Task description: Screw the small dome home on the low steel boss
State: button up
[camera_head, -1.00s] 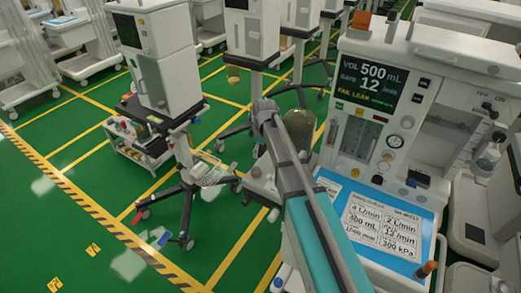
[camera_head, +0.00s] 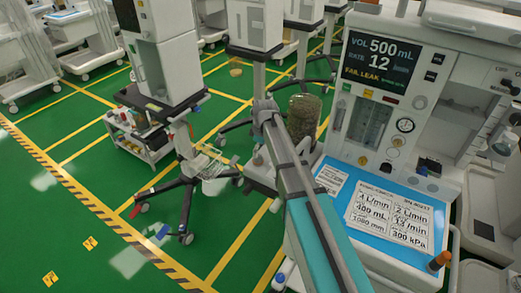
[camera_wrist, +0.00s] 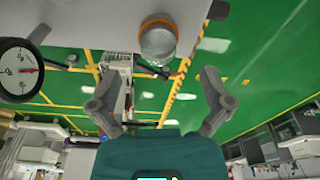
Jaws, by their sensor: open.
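My gripper (camera_wrist: 158,78) is open and empty in the wrist view, its two grey fingers wide apart. A small rounded piece (camera_wrist: 158,46), clear grey with an orange-brown rim, shows at the top middle, at the edge of a pale grey surface (camera_wrist: 90,12). It looks like the small dome. It lies beyond the fingertips, roughly centred between them, and nothing touches it. I cannot make out the low steel boss or tell whether the dome sits on it. In the head view my arm hides its own end, and no fingers show.
A round gauge (camera_wrist: 18,70) is at the wrist view's left edge. In the head view, the anaesthesia machine (camera_head: 450,75) with a blue worktop (camera_head: 385,250) stands right of my arm. A granule-filled canister (camera_head: 303,118) is beyond the arm. A wheeled stand (camera_head: 187,165) stands left on green floor.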

aim_at(258, 158)
jog(key=shift+w+a+f+b, duration=0.1)
jog(key=shift+a+f+b, duration=0.1)
jog(key=shift+f+b, duration=1.55)
jog(key=shift+f, duration=0.15)
